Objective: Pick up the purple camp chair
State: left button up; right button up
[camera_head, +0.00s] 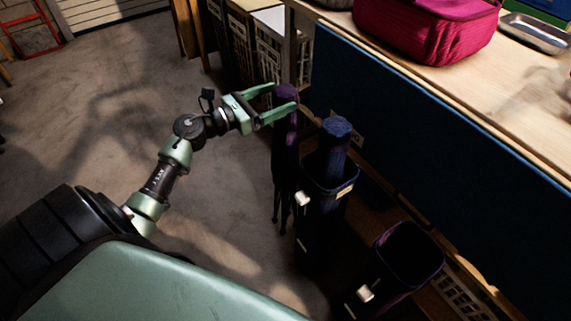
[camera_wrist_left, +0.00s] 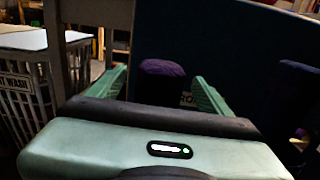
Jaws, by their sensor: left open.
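The purple camp chair (camera_head: 286,140) is folded and stands upright on the floor beside the blue panel in the head view. Its top end also shows between my fingers in the left wrist view (camera_wrist_left: 162,68). My left gripper (camera_head: 286,99) is open, with one finger on each side of the chair's top. I cannot tell whether the fingers touch it. The chair's lower part is dark, and its feet show near the floor. My right gripper is in neither view.
A dark blue rolled bundle (camera_head: 336,127) stands in a holder just right of the chair. An empty dark purple holder (camera_head: 408,255) stands nearer. A workbench (camera_head: 455,80) with a magenta bag (camera_head: 425,30) is at right. A white-topped basket (camera_wrist_left: 40,39) stands left.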

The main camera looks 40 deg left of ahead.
pick_arm(q)
jog(key=shift+x, duration=1.45)
grip_shut()
jog(key=shift+r, duration=0.2)
jog(key=shift+r, duration=0.1)
